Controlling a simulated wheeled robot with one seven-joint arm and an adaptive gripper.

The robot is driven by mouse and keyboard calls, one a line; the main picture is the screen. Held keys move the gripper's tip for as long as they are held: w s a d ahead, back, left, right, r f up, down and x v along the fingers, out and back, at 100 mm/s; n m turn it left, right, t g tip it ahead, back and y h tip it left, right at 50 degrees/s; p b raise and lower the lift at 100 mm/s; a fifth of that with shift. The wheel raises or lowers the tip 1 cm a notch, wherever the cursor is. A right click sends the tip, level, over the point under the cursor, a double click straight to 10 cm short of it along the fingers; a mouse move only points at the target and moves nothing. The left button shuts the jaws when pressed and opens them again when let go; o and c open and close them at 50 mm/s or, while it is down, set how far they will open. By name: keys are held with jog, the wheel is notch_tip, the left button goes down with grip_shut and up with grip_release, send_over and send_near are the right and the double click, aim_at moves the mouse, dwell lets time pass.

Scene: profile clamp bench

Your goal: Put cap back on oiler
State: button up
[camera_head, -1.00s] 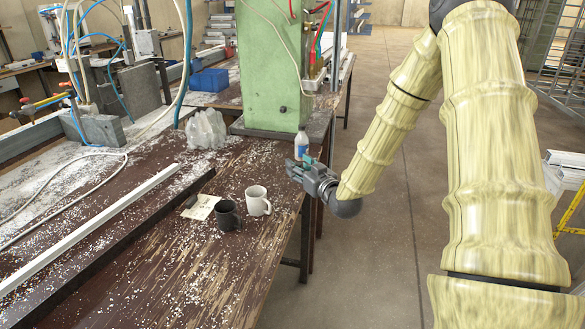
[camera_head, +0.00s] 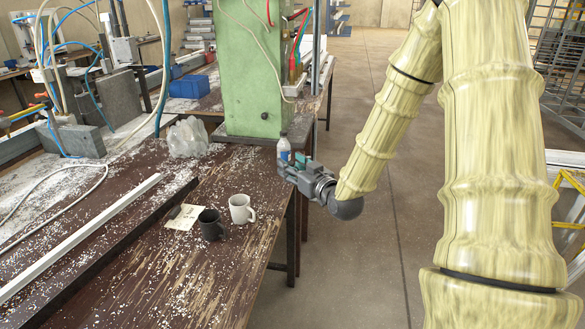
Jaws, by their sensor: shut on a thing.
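A small bottle (camera_head: 284,150) with a pale top and a blue label stands upright near the right edge of the bench, in front of the green column. It may be the oiler; at this size I cannot tell. My gripper (camera_head: 284,168), grey with teal parts, is just in front of the bottle and overlaps its lower part in the picture. I cannot tell whether they touch. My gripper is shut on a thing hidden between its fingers. I cannot make out the cap anywhere.
A white mug (camera_head: 240,208) and a dark mug (camera_head: 211,225) stand on the brown bench (camera_head: 150,275), beside a paper note (camera_head: 180,220). A clear plastic bundle (camera_head: 187,137) lies farther back. The green column (camera_head: 250,70) rises behind the bottle. Open floor lies right of the bench.

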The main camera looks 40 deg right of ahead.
jog(key=shift+r+p, duration=1.1)
jog(key=shift+r, duration=0.7)
jog(key=shift+f, duration=0.1)
